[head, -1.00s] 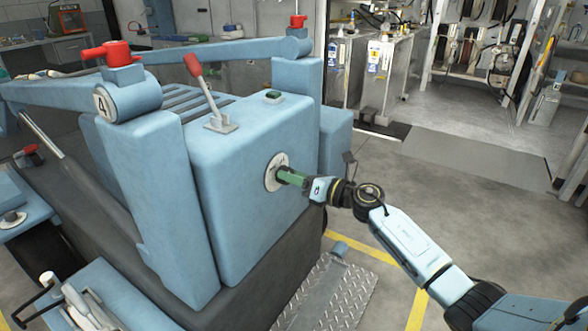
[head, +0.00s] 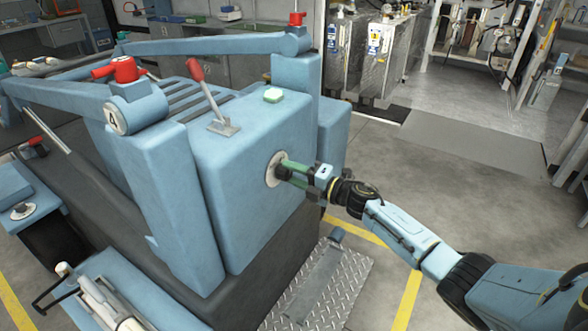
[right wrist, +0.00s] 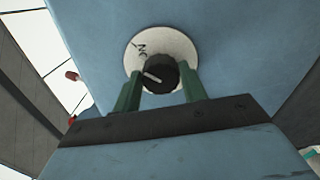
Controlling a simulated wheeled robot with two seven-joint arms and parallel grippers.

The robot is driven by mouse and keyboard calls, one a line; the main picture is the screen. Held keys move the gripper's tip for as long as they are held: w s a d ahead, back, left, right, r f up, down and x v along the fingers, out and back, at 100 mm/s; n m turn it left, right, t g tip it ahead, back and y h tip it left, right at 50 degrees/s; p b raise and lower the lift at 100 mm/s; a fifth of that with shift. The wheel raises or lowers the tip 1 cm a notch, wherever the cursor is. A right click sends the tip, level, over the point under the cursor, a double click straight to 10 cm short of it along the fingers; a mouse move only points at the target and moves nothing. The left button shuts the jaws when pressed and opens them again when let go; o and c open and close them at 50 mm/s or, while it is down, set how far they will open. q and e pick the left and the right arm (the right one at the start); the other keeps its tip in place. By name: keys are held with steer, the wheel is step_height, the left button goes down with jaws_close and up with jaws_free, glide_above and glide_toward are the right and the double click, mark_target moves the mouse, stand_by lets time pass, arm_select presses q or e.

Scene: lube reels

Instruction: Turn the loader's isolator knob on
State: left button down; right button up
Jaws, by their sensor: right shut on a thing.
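The loader is a large light-blue machine (head: 240,190) with a round pale plate on its right-hand face. The isolator knob (right wrist: 160,75) is dark and round with a white pointer line, and sits on the pale plate (right wrist: 137,57). Dark lettering shows on the plate at the knob's upper left; the pointer slants up toward the left. My right gripper (head: 287,170) has its green fingers on either side of the knob and is shut on it. They also show in the right wrist view (right wrist: 162,92). In the head view the fingers mostly hide the knob. My left gripper is not in view.
A push-button or lamp (head: 273,95) on the loader's top glows pale green, beside a red-handled lever (head: 208,92). Red knobs top the arm posts. A tread plate (head: 330,285) lies below my right arm. Open floor (head: 440,190) is at the right.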

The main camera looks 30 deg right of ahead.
steer(key=shift+m, duration=0.6)
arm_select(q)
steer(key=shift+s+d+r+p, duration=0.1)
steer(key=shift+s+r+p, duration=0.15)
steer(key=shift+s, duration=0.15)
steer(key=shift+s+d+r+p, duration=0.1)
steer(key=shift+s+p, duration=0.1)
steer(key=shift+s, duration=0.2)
arm_select(e)
steer(key=shift+m, duration=0.4)
steer(key=shift+f, duration=0.1)
steer(key=o, duration=1)
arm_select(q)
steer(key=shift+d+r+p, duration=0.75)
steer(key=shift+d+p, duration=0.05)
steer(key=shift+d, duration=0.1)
arm_select(e)
steer(key=v, duration=1.3)
steer(key=shift+s+d, duration=0.15)
